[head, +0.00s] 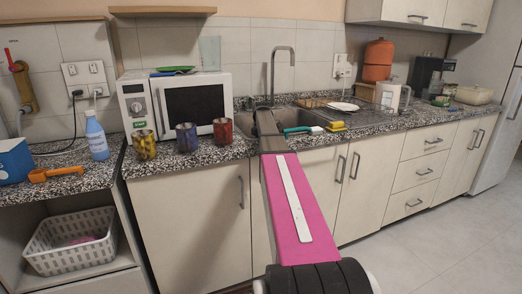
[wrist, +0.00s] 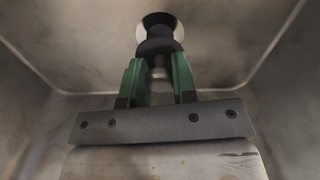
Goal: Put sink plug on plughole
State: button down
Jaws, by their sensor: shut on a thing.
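In the wrist view my gripper (wrist: 160,80) has its green fingers closed around the dark sink plug (wrist: 158,46). A small grey knob shows between the fingers. Beyond the plug, the pale round plughole (wrist: 143,33) shows in the basin floor, partly hidden by the plug. The plug overlaps the plughole in the picture; I cannot tell whether they touch. In the head view my arm reaches into the metal sink (head: 243,123), and the fingers, plug and plughole are hidden there.
The basin walls (wrist: 60,60) rise around my gripper. The tap (head: 291,70) stands behind the sink. Patterned mugs (head: 186,137) and a microwave (head: 190,103) are left of it. A teal-handled brush (head: 298,130) and a yellow sponge (head: 336,126) lie at its right front edge.

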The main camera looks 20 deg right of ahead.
jog(key=shift+f, duration=1.7)
jog(key=c, duration=0.9)
grip_release()
jog(key=shift+f, duration=0.1)
notch_tip(320, 180, up, 12)
jog(key=shift+r, duration=0.15)
